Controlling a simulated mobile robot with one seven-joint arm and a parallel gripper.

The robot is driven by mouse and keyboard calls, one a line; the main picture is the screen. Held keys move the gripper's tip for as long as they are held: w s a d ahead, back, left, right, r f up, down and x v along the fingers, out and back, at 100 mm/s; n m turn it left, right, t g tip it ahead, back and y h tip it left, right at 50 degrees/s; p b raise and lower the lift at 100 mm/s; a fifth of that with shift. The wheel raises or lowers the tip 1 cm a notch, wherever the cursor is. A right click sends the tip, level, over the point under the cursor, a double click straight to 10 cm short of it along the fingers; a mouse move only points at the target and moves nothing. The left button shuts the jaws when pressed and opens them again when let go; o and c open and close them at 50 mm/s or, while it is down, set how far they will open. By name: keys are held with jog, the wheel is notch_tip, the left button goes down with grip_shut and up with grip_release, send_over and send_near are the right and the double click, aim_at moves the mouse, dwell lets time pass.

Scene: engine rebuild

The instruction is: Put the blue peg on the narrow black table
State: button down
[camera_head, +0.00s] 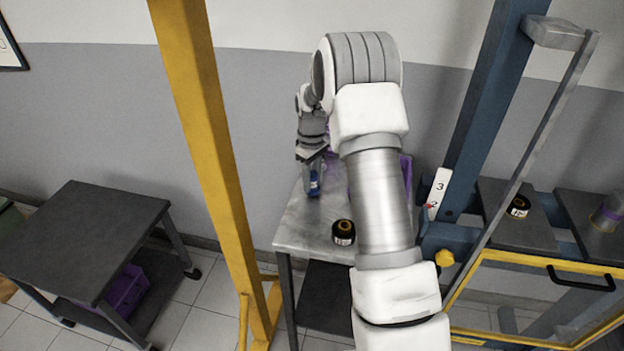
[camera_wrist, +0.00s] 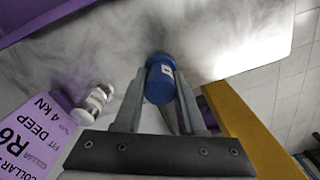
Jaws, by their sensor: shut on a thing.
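My gripper (camera_head: 313,172) is shut on the blue peg (camera_head: 315,184) above the left part of the grey metal table. In the wrist view the blue peg (camera_wrist: 160,82) sits between the two fingertips (camera_wrist: 157,98), with a small white label on its side. Whether its lower end touches the metal surface I cannot tell. A black table (camera_head: 85,228) with a lower shelf and wheels stands at the left, apart from my gripper. Two dark tabletops also show at the right, one (camera_head: 518,222) nearer and one farther right.
The grey metal table (camera_head: 300,230) bears a black-and-yellow round part (camera_head: 343,232) and a purple bin, partly behind my arm. A yellow post (camera_head: 212,130) stands between it and the black table. A yellow-framed guard (camera_head: 540,262) is at right. The black table's top is clear.

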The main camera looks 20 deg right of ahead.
jog(key=shift+f, duration=0.15)
jog(key=shift+f, duration=0.15)
jog(key=c, duration=0.5)
grip_release()
